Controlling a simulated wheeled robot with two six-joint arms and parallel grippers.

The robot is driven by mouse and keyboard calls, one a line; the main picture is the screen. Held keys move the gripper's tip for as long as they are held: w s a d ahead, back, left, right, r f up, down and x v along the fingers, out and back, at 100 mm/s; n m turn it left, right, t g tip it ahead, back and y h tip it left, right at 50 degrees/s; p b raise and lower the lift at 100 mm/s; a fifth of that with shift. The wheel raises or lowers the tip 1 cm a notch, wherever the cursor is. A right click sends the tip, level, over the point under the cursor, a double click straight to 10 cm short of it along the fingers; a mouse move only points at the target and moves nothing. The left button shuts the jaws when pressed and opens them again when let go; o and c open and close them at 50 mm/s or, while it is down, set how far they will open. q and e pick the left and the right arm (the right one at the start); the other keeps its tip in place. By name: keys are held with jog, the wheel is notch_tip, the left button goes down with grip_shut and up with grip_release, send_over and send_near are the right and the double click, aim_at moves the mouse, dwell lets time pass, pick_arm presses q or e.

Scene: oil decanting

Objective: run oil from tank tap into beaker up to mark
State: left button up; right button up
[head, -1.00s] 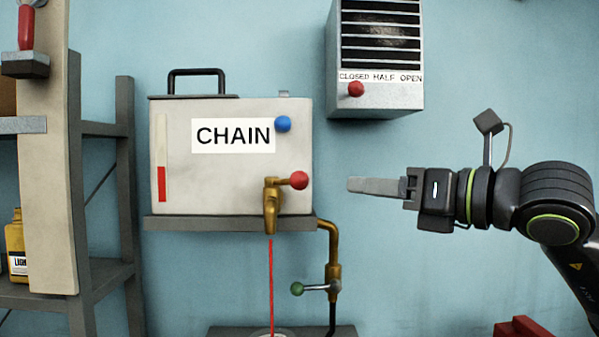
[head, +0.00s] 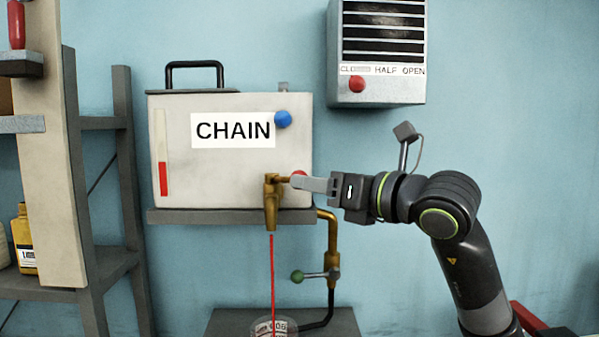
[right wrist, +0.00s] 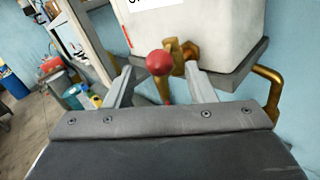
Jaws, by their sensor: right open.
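The tank (head: 225,165), labelled CHAIN, sits on a wall shelf. Its brass tap (head: 271,200) has a lever with a red knob (head: 299,175), and a thin red stream of oil (head: 272,270) runs down from the spout. The beaker (head: 272,327) is at the bottom edge under the stream; only its top shows, so its level is hidden. My right gripper (head: 312,183) is at the tap knob. In the right wrist view the red knob (right wrist: 160,62) lies between the open fingers, with gaps on both sides. My left gripper is out of view.
A brass drain pipe (head: 330,245) with a green-knobbed valve (head: 297,277) runs down right of the tap. A vent box (head: 382,85) with a red knob hangs above right. A grey shelf rack (head: 95,220) holding a yellow bottle (head: 25,240) stands at left.

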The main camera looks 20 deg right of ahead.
jog(key=shift+p+x, duration=0.7)
jog(key=shift+x, duration=1.45)
grip_shut()
